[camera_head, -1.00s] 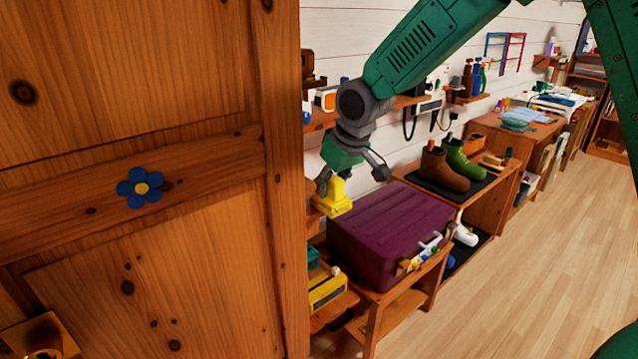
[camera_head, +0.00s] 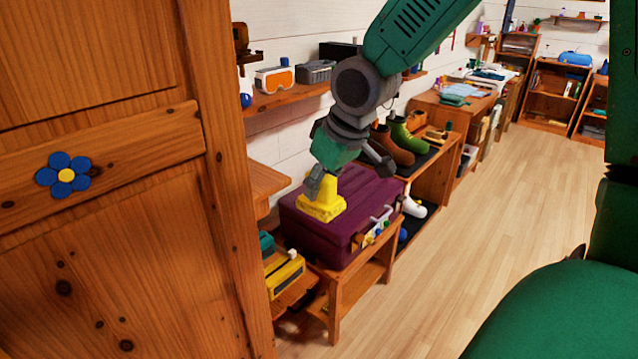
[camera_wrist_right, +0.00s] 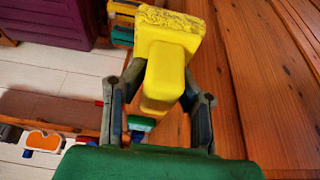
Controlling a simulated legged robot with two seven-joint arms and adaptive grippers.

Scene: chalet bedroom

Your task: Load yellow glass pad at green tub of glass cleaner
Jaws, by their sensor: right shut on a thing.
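The yellow glass pad (camera_head: 322,204) has a blocky handle and a wider, speckled base. My right gripper (camera_head: 345,178) is shut on its handle and holds the pad in the air, base away from the wrist. In the head view the pad overlaps the purple suitcase. In the right wrist view the pad (camera_wrist_right: 167,50) sits between both fingers (camera_wrist_right: 158,92). A teal-green item (camera_head: 266,243) shows partly behind the wooden door's edge; I cannot tell whether it is the green tub of glass cleaner. My left gripper is out of view.
A wooden door with a blue flower (camera_head: 130,200) fills the left. The purple suitcase (camera_head: 345,228) lies on a low bench, with a yellow box (camera_head: 285,275) left of it. A wall shelf (camera_head: 285,98) holds goggles. Open floor (camera_head: 480,210) lies to the right.

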